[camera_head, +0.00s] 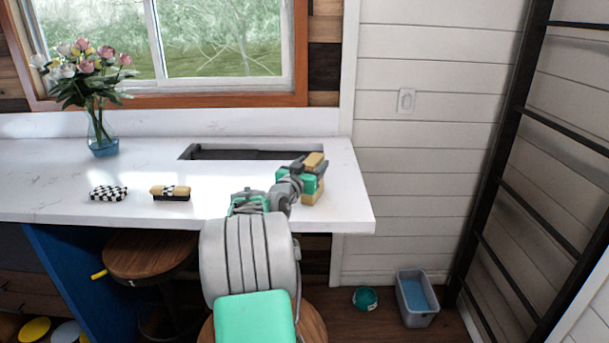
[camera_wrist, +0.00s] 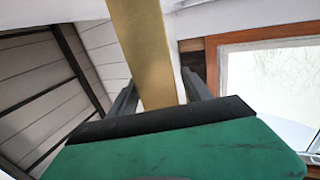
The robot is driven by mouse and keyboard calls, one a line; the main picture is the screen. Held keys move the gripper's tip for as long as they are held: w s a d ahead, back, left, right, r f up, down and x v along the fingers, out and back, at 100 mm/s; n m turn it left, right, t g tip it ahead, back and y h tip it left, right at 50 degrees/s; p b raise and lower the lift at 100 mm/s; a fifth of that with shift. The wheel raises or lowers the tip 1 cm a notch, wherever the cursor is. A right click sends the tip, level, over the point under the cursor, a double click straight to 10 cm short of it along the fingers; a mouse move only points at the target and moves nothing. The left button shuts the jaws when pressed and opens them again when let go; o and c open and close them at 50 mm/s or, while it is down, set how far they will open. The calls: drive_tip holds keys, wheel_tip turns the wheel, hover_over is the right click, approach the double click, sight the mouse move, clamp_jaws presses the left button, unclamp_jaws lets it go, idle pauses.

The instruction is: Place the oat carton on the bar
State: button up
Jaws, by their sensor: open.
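The oat carton appears as a tan block (camera_head: 314,160) at the right end of the white bar (camera_head: 50,165). It looks upright, and its lower part shows just below my gripper, at the bar top. My gripper (camera_head: 317,172) is at the carton, hiding its middle. In the wrist view, the carton (camera_wrist: 145,50) is a plain tan strip running up between the two dark fingers of my gripper (camera_wrist: 160,92). The jaws are open around it. Whether a finger touches it, I cannot tell.
A dark recess (camera_head: 250,153) lies behind, near the wall. A flower vase (camera_head: 102,140), a checkered item (camera_head: 108,193) and a small tan-and-black block (camera_head: 170,192) stand left on the bar. A stool (camera_head: 150,255), a grey bin (camera_head: 415,300) and a ladder (camera_head: 500,180) are beyond its edge.

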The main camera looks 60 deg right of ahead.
drive_tip(key=w+a+f+n+t+y+b, duration=0.1)
drive_tip(key=w+a+f+n+t+y, duration=0.2)
drive_tip(key=a, duration=0.9)
drive_tip(key=w+a+f+n+t+y, duration=0.15)
drive_tip(key=w+a+f+y, duration=0.3)
drive_tip(key=a, duration=0.75)
drive_tip(key=w+a+f+n+t+y+b, duration=0.1)
drive_tip(key=w+a+f+n+y, duration=0.3)
drive_tip(key=a, duration=0.8)
drive_tip(key=s+a+f+n+g+y, duration=0.1)
drive_tip(key=s+a+f+n+y, duration=0.1)
drive_tip(key=a, duration=0.7)
drive_tip(key=s+a+f+n+g+y, duration=0.1)
drive_tip(key=s+a+f+n+y, duration=0.1)
drive_tip(key=s+a, duration=0.3)
drive_tip(key=s+a+f+n+g+y, duration=0.1)
drive_tip(key=s+a+f+n+y, duration=0.1)
drive_tip(key=a, duration=1.2)
drive_tip(key=s+n, duration=0.1)
drive_tip(key=n, duration=0.1)
drive_tip(key=shift+s+f+n, duration=0.25)
drive_tip(key=shift+s+n, duration=0.05)
drive_tip(key=shift+n, duration=0.05)
